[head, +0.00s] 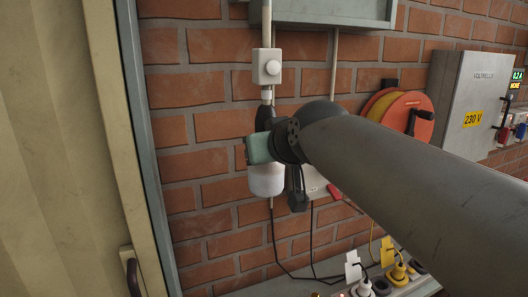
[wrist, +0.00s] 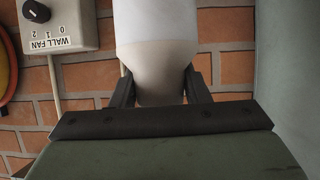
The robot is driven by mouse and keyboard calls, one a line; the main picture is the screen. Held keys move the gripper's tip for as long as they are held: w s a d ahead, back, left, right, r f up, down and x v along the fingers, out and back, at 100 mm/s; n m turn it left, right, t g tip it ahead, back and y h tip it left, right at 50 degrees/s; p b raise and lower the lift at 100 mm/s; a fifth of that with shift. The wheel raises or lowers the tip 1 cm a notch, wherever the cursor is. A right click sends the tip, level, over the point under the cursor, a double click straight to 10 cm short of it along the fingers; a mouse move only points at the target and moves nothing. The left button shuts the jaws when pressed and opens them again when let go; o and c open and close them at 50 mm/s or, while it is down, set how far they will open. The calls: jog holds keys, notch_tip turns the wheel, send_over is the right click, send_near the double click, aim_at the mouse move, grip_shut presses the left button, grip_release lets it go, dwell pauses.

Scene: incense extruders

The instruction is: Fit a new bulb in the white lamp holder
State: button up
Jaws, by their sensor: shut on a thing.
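A white bulb (head: 266,182) with a rounded lower end hangs below my gripper (head: 262,150) in the head view, in front of the brick wall. In the wrist view the bulb (wrist: 157,25) stands between the two dark fingers of my gripper (wrist: 158,82), which is shut on its tapering part. A dark piece (head: 264,118) is just above the gripper in the head view, under a small white fitting (head: 266,96) on the conduit. I cannot tell which part is the lamp holder, nor whether the bulb touches it; the bulb's upper end is hidden.
A white switch box (head: 267,67) with a round knob sits above on the conduit. A wall-fan box (wrist: 55,22) shows in the wrist view. An orange cable reel (head: 405,112) and a grey 230 V cabinet (head: 470,100) are at right. A pale door frame (head: 135,150) is left.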

jog(key=shift+r+b, duration=0.15)
jog(key=shift+b, duration=0.25)
jog(key=shift+r+n+y, duration=0.2)
jog(key=shift+n+y, duration=0.3)
jog(key=o, duration=1)
jog(key=shift+o, duration=0.2)
jog(key=shift+f+g+b, duration=0.2)
jog(key=shift+g+b, duration=0.1)
jog(key=shift+s, duration=0.1)
